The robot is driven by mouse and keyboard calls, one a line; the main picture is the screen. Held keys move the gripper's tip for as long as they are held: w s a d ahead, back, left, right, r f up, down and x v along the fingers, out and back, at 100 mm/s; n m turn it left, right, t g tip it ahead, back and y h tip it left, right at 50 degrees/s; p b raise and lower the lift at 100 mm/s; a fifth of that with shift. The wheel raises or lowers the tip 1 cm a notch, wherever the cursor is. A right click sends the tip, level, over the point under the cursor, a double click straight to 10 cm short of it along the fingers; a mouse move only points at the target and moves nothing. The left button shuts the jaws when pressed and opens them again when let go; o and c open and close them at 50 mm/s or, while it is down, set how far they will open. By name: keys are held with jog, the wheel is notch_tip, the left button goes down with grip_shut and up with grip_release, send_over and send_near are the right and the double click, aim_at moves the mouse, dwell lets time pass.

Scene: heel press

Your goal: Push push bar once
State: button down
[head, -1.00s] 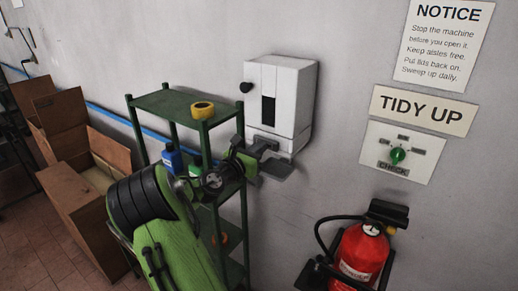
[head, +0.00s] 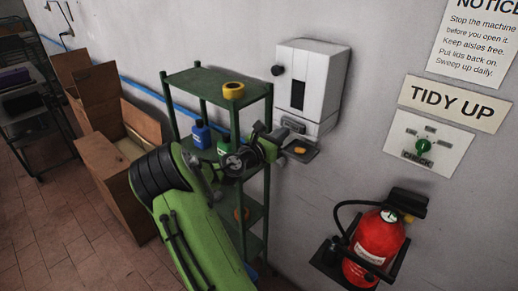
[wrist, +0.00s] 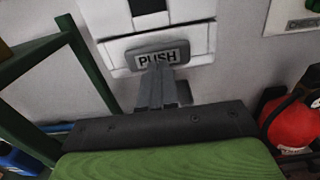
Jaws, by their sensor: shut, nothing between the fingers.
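The push bar, a grey plate marked PUSH (wrist: 140,55), is on the lower front of a white wall dispenser (head: 312,85). In the head view the push bar (head: 293,125) is partly behind my gripper (head: 280,136). My gripper is shut and empty. In the wrist view its fingertips (wrist: 158,70) point at the bar and cover the lower part of its label. I cannot tell whether they touch it. Below the bar, a dark tray (head: 308,155) holds a small orange thing (head: 300,150).
A green shelf (head: 203,80) with yellow tape (head: 233,90) and blue (head: 201,135) and green bottles stands close left of my arm. A red extinguisher (head: 378,245) hangs at the right. Cardboard boxes (head: 115,175) stand at the left.

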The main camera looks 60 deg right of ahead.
jog(key=w+a+b, duration=0.1)
jog(key=a, duration=0.9)
jog(key=shift+w, duration=0.35)
jog(key=shift+a, duration=0.15)
jog(key=shift+f, duration=0.1)
